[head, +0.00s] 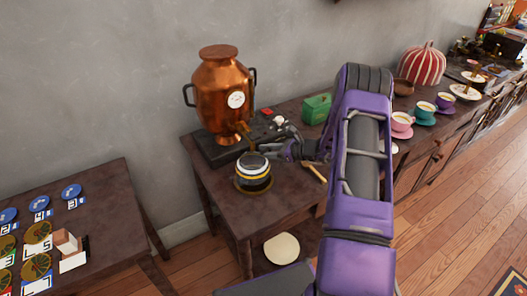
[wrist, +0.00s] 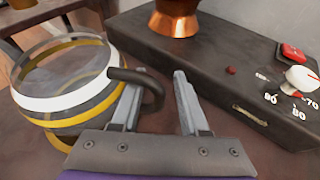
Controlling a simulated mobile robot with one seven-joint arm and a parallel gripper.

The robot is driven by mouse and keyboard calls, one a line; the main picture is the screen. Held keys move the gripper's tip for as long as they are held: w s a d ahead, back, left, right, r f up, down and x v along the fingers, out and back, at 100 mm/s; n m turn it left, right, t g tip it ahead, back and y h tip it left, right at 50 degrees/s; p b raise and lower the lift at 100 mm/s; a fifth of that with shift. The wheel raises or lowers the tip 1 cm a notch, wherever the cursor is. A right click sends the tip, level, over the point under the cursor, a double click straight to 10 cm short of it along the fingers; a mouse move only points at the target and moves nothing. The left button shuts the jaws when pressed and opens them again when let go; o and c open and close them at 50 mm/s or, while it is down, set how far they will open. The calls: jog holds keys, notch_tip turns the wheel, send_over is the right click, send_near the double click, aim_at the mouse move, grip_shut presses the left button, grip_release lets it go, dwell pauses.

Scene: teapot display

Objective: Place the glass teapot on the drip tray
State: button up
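The glass teapot (head: 254,168), with white and yellow bands, stands upright at the front of the dark table, below the copper urn's tap. It fills the left of the wrist view (wrist: 70,95), with its dark curved handle (wrist: 155,88) pointing at my gripper. My gripper (wrist: 158,82) is open, and the handle's end lies between the fingers, close to the left one. I cannot tell if they touch. In the head view my gripper (head: 283,150) is just right of the teapot. A gold-edged round base (head: 240,188) shows under the teapot; I cannot tell whether it is the drip tray.
The copper urn (head: 222,95) stands on a dark base (head: 207,152) with a white dial (wrist: 300,78) and red button. A green box (head: 316,109), cups and a striped red dome (head: 422,65) stand behind my arm. A separate table with tokens (head: 100,200) is at left.

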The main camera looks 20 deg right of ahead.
jog(key=v, duration=1.2)
dwell(0.3)
